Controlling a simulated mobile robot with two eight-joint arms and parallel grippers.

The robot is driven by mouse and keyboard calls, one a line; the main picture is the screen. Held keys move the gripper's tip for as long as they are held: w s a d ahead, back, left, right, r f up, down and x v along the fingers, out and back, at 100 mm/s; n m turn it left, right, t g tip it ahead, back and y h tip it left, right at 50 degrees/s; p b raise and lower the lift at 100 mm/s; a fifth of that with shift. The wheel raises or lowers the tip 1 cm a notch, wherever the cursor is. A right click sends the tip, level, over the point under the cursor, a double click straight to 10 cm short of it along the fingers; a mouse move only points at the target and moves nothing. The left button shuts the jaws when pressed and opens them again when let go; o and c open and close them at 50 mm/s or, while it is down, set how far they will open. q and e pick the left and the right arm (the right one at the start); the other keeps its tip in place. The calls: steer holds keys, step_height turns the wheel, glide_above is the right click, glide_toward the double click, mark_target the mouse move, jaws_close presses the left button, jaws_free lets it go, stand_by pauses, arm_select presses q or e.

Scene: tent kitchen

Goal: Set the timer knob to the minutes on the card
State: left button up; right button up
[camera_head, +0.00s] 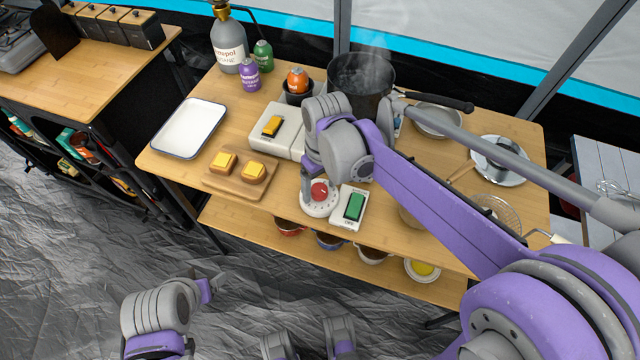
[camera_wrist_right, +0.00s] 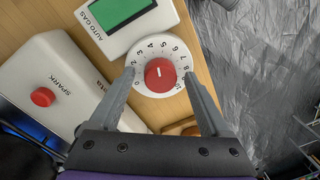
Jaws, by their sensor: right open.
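The white round timer (camera_head: 312,209) stands near the front edge of the wooden table in the head view. Its red knob (camera_wrist_right: 160,74) and numbered dial (camera_wrist_right: 148,88) show in the right wrist view. The knob's pale mark points roughly toward the upper numbers, but its exact setting is hard to read. My right gripper (camera_wrist_right: 159,75) is open, with one finger at each side of the knob and gaps between them. I cannot make out a card with minutes in either view. Part of my left arm shows at the lower left; its jaws cannot be made out.
The auto gas unit (camera_head: 354,206) with a green switch is right beside the timer. The spark box (camera_wrist_right: 50,85) with a red button is close by. A bread board (camera_head: 230,187), a white tray (camera_head: 190,127) and a steaming pot (camera_head: 361,82) are on the table.

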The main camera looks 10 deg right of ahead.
mark_target(322, 187)
jaws_close()
stand_by(1.3)
jaws_free()
step_height(322, 187, up, 11)
steer(key=p, duration=0.1)
steer(key=shift+w+d, duration=0.15)
steer(key=shift+d, duration=0.15)
steer(key=shift+f, duration=0.1)
